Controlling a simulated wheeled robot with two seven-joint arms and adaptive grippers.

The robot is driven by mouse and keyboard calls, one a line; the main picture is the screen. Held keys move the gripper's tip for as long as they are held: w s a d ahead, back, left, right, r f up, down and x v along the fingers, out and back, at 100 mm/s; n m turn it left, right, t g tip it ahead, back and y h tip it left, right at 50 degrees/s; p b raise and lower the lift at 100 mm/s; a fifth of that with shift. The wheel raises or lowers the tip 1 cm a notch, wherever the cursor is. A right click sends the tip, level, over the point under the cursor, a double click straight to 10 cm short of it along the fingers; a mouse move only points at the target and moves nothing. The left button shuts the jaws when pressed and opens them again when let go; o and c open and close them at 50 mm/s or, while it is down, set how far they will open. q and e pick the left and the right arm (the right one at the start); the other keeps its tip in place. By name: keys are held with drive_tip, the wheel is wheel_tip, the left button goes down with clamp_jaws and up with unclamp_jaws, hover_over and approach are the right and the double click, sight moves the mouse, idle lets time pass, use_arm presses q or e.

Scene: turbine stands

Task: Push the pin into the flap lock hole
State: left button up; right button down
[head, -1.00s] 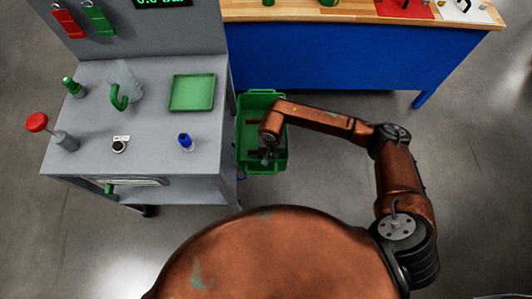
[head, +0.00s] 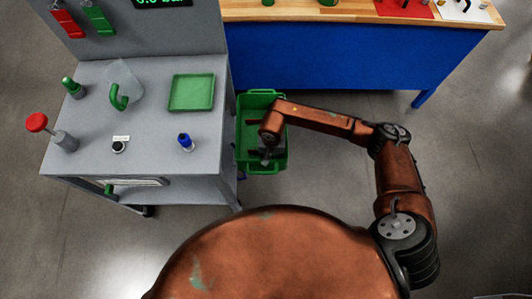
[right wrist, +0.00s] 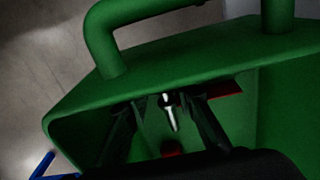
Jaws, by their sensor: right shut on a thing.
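My right gripper (head: 267,155) is down inside the green crate (head: 280,97), which stands on the floor beside the grey stand. In the right wrist view its two dark fingers (right wrist: 169,101) close around the head of a small silver pin (right wrist: 172,118), whose shank points down the picture. The crate rim (right wrist: 185,72) is close to the fingers. A clear flap (head: 130,80) with a green handle (head: 118,100) is on the grey stand top. A lock hole cannot be made out. My left gripper is out of view.
The grey stand (head: 85,155) also carries a green tray (head: 192,92), a blue-topped piece (head: 186,142), a red-knobbed piece (head: 37,122) and a green-topped piece (head: 73,87). Red pieces (right wrist: 225,90) lie in the crate. A blue workbench (head: 350,60) stands behind.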

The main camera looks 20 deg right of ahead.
use_arm(q)
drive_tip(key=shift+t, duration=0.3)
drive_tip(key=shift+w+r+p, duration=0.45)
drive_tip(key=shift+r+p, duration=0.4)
drive_tip(key=shift+p, duration=0.05)
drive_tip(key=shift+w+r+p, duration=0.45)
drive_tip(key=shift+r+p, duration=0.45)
drive_tip(key=shift+p, duration=0.05)
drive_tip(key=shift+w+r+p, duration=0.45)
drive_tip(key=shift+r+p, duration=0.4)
drive_tip(key=shift+p, duration=0.05)
use_arm(e)
wheel_tip(320, 180, up, 12)
